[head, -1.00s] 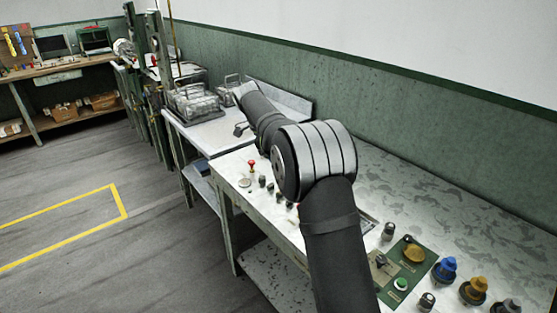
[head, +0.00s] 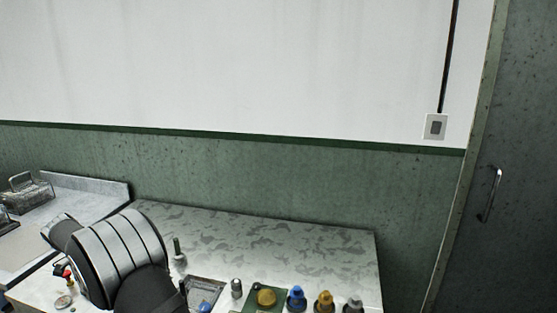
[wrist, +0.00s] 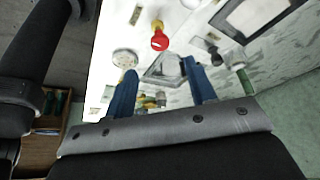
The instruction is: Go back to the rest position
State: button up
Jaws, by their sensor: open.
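My gripper (wrist: 159,67) is open and empty in the wrist view, its two blue fingers apart above the white console top. A grey-framed panel (wrist: 165,69) shows below and between the fingers, and a red-topped knob (wrist: 159,39) lies beyond them. A round pale dial (wrist: 125,58) is near the left finger. In the head view my arm's banded joint (head: 122,250) is at the lower left over the console. My gripper cannot be made out there.
The console (head: 300,243) carries a row of knobs, with a blue knob (head: 297,298) and a yellow-brown knob (head: 324,301) at the front. A wire basket (head: 31,191) stands on the left bench. The wall is behind, and a dark door (head: 520,170) is at right.

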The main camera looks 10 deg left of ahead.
jog(key=x, duration=0.8)
jog(key=shift+f, duration=0.15)
